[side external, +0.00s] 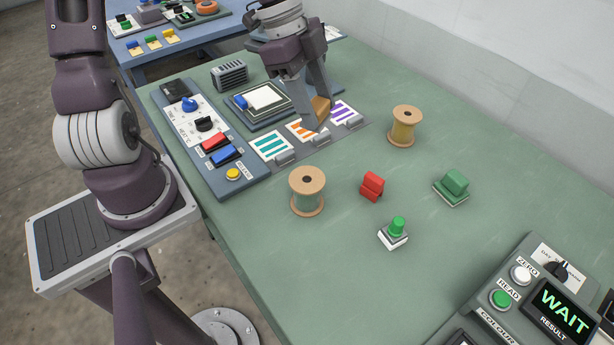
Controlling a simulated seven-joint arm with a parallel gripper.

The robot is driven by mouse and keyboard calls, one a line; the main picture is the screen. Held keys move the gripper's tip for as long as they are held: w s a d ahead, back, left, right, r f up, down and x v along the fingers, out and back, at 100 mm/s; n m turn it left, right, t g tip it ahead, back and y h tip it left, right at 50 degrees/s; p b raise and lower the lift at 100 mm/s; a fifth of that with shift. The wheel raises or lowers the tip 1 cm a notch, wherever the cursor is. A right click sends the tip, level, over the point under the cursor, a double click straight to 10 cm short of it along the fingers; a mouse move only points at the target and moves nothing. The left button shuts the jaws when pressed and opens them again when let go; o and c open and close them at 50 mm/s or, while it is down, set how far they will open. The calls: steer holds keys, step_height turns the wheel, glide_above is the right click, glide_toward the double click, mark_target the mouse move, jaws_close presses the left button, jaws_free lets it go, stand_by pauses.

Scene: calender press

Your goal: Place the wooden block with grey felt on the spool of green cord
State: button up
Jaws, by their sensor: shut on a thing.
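My gripper (315,112) is shut on a small wooden block (321,104) and holds it over the row of striped cards. The fingers hide part of the block, and I cannot make out its grey felt. The spool of green cord (307,193) stands upright on the green table, in front of the cards. It has wooden flanges, and its top is bare with a dark centre hole. The block is apart from this spool, behind it in the picture.
A spool of yellowish cord (403,127) stands to the right. A red clip-like piece (372,186), a green-knobbed piece (397,230) and a green block on a pale base (453,186) stand nearby. A control panel (207,140) lies left, a WAIT display (562,308) lower right.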

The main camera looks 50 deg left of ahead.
steer(key=s+d+r+m+g, duration=0.1)
steer(key=s+d+r+m, duration=0.1)
steer(key=s+d+m, duration=0.15)
steer(key=m+g, duration=0.1)
steer(key=m, duration=0.1)
glide_toward(313, 185)
steer(key=x, duration=0.5)
steer(key=shift+f, duration=0.3)
steer(key=o, duration=1.4)
steer(key=shift+c, duration=0.2)
